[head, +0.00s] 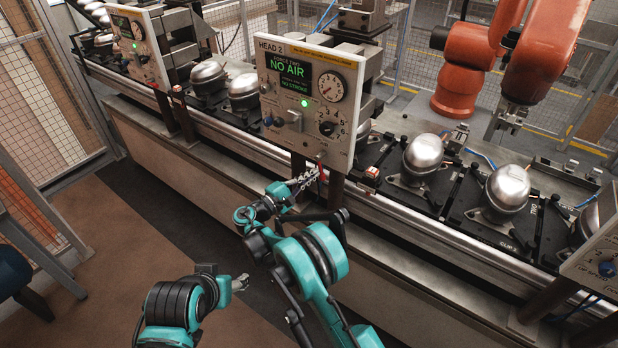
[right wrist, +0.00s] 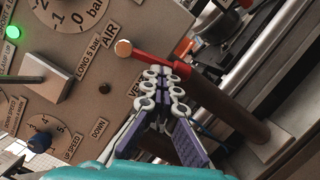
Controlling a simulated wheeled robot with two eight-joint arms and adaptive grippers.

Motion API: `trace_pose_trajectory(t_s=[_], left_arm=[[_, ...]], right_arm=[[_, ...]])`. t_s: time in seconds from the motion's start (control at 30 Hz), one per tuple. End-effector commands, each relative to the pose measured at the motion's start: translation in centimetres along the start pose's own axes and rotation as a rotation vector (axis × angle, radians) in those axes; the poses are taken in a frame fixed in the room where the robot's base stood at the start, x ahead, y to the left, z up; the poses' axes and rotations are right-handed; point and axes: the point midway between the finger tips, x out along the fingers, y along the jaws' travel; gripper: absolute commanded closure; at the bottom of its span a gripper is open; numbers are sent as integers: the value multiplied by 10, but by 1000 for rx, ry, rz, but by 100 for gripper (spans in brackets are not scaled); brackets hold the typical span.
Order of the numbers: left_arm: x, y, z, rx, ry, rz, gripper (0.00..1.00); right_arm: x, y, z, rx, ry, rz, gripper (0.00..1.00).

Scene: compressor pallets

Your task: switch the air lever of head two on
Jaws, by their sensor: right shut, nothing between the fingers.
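The head two panel (head: 305,95) reads "HEAD 2", "NO AIR" and "NO STROKE" in the head view. Its red air lever (right wrist: 155,62) shows in the right wrist view, with a copper-coloured round end piece (right wrist: 123,48) beside the "AIR" label. A partly hidden label starting "VE" lies below it. My right gripper (right wrist: 165,75) is shut and empty, its fingertips right beside the red lever; I cannot tell whether they touch it. In the head view the right gripper (head: 314,175) is at the panel's lower edge. My left gripper (head: 241,283) is low, away from the panel; its jaw state is unclear.
A grey knob block (right wrist: 45,80) and a dial (right wrist: 45,135) sit on the panel near the right gripper. A dark post (right wrist: 225,110) stands behind the fingers. The conveyor (head: 430,235) carries silver domes (head: 424,153). An orange robot arm (head: 545,45) stands behind.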

Motion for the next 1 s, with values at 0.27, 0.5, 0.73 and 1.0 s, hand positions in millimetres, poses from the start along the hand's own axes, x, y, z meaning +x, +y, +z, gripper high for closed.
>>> trace_pose_trajectory(t_s=[0.27,0.5,0.73,1.0], left_arm=[[19,0,14,0,0,0,44],[29,0,21,0,0,0,44],[37,0,27,0,0,0,44],[45,0,32,0,0,0,44]], right_arm=[[4,-8,11,-211,-2,50,100],[6,-9,20,-379,-2,92,100],[8,-9,28,-531,-2,131,100],[10,-7,37,-706,-2,174,100]])
